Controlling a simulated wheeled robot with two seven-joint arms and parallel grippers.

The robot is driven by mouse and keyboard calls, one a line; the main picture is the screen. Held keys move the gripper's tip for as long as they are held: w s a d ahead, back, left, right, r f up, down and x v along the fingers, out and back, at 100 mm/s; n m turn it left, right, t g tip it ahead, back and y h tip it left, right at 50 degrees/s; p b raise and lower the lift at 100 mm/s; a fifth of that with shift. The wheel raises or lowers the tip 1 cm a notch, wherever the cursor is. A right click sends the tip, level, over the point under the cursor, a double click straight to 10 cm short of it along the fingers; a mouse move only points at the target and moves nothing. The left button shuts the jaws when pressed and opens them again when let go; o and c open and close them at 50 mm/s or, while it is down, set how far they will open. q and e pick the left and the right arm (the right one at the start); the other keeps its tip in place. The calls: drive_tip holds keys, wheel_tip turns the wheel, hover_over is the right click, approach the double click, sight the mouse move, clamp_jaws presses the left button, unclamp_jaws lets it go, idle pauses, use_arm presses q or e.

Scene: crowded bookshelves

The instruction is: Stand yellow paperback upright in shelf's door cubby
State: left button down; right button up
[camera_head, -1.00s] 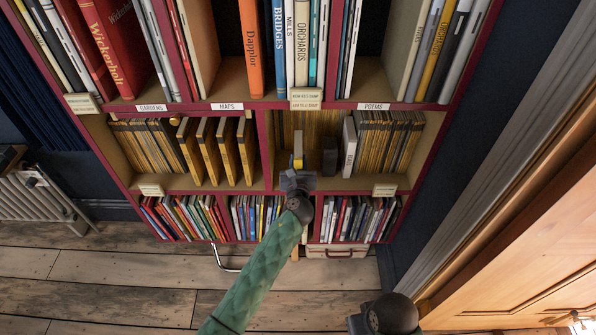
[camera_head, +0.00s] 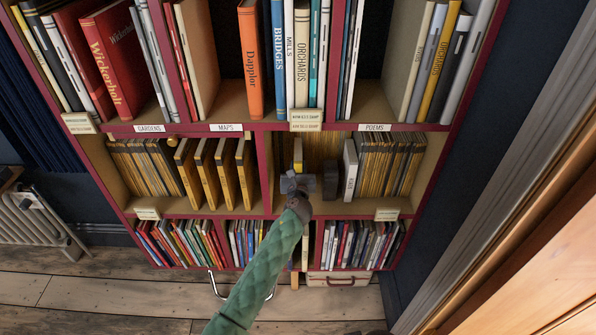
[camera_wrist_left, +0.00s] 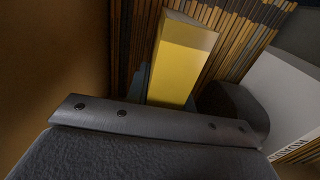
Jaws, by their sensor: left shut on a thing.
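The yellow paperback (camera_head: 298,164) is in the middle-row cubby right of the centre divider, with its pale end toward the back. It fills the middle of the left wrist view (camera_wrist_left: 184,62), tilted slightly right. My left gripper (camera_head: 298,181) is inside the cubby's front and shut on the book's near end; the fingers are mostly hidden in the left wrist view. Whether the book touches the cubby floor (camera_head: 350,208) cannot be told. My right gripper is out of view.
A dark grey block (camera_head: 330,186) stands close right of the book, and a white book (camera_head: 350,168) beyond it. Thin brown-yellow volumes (camera_wrist_left: 235,35) line the cubby's back. The red divider (camera_head: 264,172) is to the left, with some free room between.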

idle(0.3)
use_arm(q)
drive_tip(key=shift+f, duration=0.1)
drive_tip(key=shift+f, duration=0.2)
idle(0.4)
drive_tip(key=c, duration=1.1)
unclamp_jaws()
